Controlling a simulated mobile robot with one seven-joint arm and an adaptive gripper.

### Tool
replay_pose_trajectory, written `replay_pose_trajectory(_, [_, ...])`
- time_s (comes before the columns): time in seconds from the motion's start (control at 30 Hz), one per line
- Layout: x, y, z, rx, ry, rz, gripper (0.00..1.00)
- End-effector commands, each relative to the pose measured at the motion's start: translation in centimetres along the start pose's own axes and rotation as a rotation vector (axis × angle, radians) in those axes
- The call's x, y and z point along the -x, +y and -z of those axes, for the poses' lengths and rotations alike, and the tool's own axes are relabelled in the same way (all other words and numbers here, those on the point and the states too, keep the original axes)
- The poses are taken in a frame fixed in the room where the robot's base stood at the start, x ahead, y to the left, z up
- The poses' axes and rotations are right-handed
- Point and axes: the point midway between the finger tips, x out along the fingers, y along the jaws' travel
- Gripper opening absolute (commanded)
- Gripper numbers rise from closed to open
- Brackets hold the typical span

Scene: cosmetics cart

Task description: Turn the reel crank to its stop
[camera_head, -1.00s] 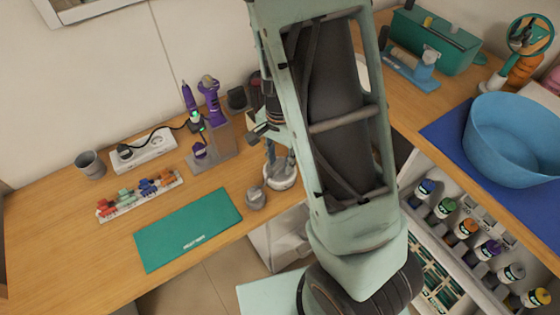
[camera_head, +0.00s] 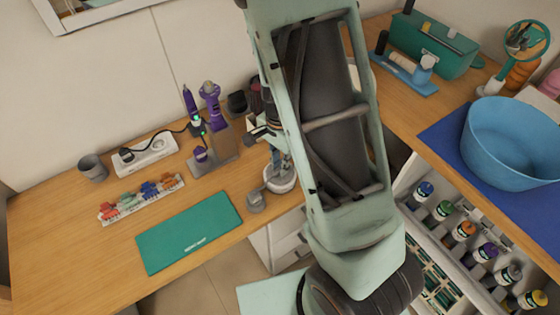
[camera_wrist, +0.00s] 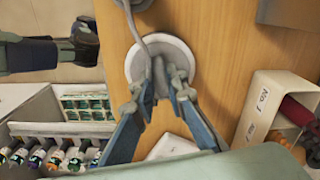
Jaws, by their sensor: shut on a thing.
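The reel is a round pale disc (camera_wrist: 177,48) with a grey crank (camera_wrist: 158,68) across its face, seen in the wrist view. My gripper (camera_wrist: 160,82) has its two fingers closed on either side of the crank's grey handle. In the head view the pale rim of the reel (camera_head: 283,184) shows at the front edge of the wooden counter, beside my arm. My arm and fingers hide part of it there. A grey cord runs from the reel toward a small grey round piece (camera_head: 256,201). The crank's stop cannot be made out.
A green mat (camera_head: 190,232), a holder with purple tools (camera_head: 217,140) and a power strip (camera_head: 145,154) lie left of my arm. A blue basin (camera_head: 512,142) and a bottle rack (camera_head: 465,235) stand right. In the wrist view a white box (camera_wrist: 258,108) is near my fingers.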

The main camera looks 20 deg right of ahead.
Motion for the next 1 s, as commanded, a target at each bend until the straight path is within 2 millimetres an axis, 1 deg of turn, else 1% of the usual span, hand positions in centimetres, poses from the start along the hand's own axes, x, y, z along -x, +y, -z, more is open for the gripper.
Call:
replay_pose_trajectory(0.03, [0.23, 0.08, -0.03, -0.034, -0.001, -0.002, 0.00])
replay_pose_trajectory(0.13, [0.10, 0.04, -0.02, -0.075, 0.000, -0.001, 0.00])
replay_pose_trajectory(0.4, [-0.01, 0.01, -0.02, -0.081, -0.001, 0.000, 0.00])
replay_pose_trajectory(0.43, [0.00, 0.01, -0.02, -0.081, -0.001, 0.000, 0.14])
replay_pose_trajectory(0.5, [0.00, 0.01, -0.02, -0.081, -0.001, 0.000, 0.21])
replay_pose_trajectory(0.6, [0.00, 0.01, -0.02, -0.080, -0.001, 0.000, 0.30])
replay_pose_trajectory(0.87, [0.06, -0.01, -0.01, -0.080, 0.000, 0.001, 0.30])
replay_pose_trajectory(1.0, [0.91, -0.11, -0.02, -0.079, 0.000, 0.003, 0.30])
